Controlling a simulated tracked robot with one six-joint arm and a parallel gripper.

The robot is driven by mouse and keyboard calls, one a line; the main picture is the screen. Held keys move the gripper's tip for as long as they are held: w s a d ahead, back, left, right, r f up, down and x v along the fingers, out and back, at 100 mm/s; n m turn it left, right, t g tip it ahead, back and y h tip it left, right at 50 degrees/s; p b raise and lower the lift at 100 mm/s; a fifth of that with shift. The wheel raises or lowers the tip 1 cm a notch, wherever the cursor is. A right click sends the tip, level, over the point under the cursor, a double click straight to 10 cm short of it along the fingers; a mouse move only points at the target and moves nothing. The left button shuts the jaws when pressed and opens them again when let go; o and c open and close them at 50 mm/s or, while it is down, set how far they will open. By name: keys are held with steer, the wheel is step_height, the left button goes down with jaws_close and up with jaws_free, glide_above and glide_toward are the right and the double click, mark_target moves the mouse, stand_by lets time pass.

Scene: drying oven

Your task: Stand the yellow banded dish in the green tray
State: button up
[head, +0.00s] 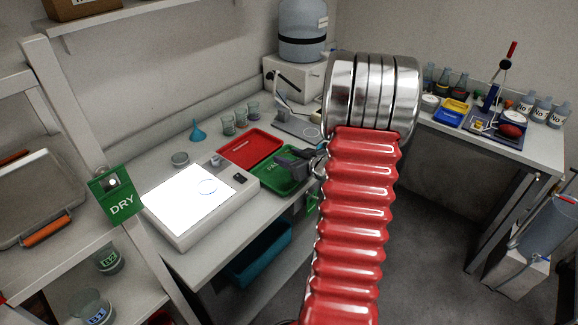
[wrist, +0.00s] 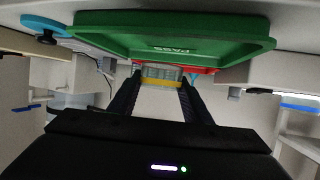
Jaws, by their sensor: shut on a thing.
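The green tray (head: 266,184), lettered PASS, lies on the bench right of the light box. It also fills the top of the wrist view (wrist: 105,32). My gripper (head: 283,160) is over the tray in the head view. In the wrist view its two dark fingers (wrist: 160,77) are shut on a clear dish with a yellow band (wrist: 160,84). The dish is small there and close to the tray; I cannot tell whether they touch. In the head view the dish is hidden or too small to make out.
A red tray (head: 249,146) adjoins the green tray on its far left. Several beakers (head: 228,123) and a blue funnel (head: 196,131) stand behind. My red arm blocks the view on the right.

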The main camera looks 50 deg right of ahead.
steer(key=shift+f, duration=0.1)
steer(key=shift+f, duration=1.8)
steer(key=o, duration=1)
steer(key=shift+f, duration=0.1)
steer(key=shift+o, duration=0.2)
steer(key=v, duration=1.2)
